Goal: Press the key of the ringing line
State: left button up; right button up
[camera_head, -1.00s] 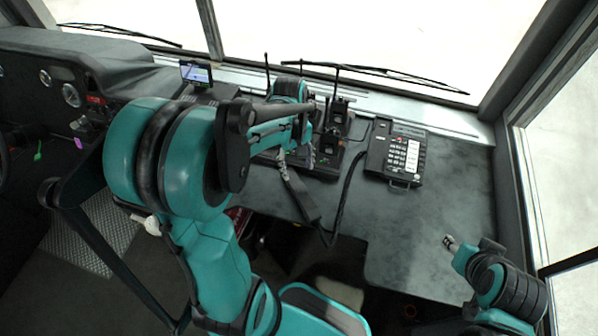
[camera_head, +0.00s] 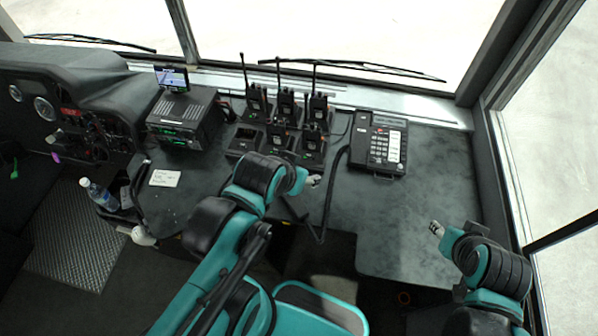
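The black desk phone (camera_head: 381,146) stands on the grey desk, right of the radios, with columns of light keys (camera_head: 394,148) and a small display at its top. I cannot make out a lit or ringing key at this size. My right gripper (camera_head: 436,229) is over the right part of the desk, below the phone. Both grippers are small here and their fingers are unclear.
Several black radios with antennas (camera_head: 285,107) stand in a charger rack left of the phone. A radio unit (camera_head: 184,117) with a small screen, a paper note (camera_head: 164,178) and a bottle (camera_head: 98,194) are farther left.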

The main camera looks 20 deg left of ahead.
pick_arm(q)
jog(key=shift+f, duration=0.25)
